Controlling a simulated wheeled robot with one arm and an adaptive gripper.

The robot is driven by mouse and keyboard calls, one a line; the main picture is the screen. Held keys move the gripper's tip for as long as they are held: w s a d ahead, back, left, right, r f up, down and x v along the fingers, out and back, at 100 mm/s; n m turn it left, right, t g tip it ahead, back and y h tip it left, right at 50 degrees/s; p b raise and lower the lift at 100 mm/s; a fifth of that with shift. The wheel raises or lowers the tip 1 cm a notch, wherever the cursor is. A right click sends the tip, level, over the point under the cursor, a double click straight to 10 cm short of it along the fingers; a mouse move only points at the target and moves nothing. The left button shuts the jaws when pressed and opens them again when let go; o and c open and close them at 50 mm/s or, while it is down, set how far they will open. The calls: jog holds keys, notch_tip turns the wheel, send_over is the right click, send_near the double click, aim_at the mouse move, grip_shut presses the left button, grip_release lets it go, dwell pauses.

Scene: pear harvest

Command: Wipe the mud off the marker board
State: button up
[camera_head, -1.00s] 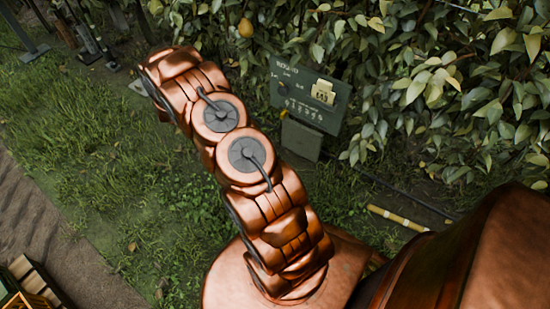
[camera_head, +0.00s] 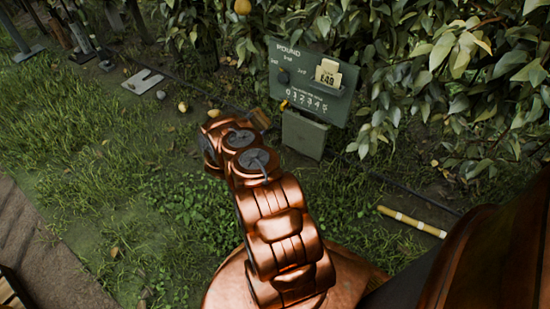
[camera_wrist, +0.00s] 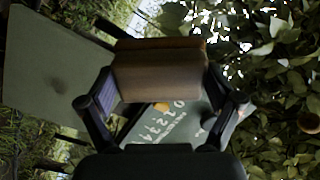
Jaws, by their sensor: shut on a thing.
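The marker board (camera_head: 305,82) is a dark green panel with pale writing and a cream tag; it stands upright in front of the hedge in the head view. A small dark patch (camera_head: 283,76), which looks like mud, is on its left part. My gripper (camera_wrist: 160,92) is shut on a brown block (camera_wrist: 158,62), with one finger at each side. In the head view the block (camera_head: 260,118) shows just past my wrist, low and left of the board; contact cannot be told. The board's writing (camera_wrist: 165,126) shows beneath the block in the wrist view.
A grey-green box (camera_head: 305,135) stands under the board. A yellow-and-white striped pole (camera_head: 412,221) lies on the grass at the right. Dense leaves (camera_head: 440,90) crowd the board's right side. Open grass (camera_head: 90,150) lies to the left.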

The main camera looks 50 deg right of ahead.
jog(key=s+f+m+g+b, duration=0.2)
jog(key=s+f+g+b, duration=0.2)
jog(key=s+f, duration=0.7)
jog(key=w+d+f+b, duration=0.1)
jog(key=d+b, duration=0.3)
jog(key=d, duration=0.2)
jog(key=shift+w+d+t+h, duration=0.25)
jog(key=shift+d+t+h, duration=0.05)
jog(key=shift+d, duration=0.05)
jog(key=shift+d+f, duration=0.1)
jog(key=shift+d, duration=0.75)
dwell(0.4)
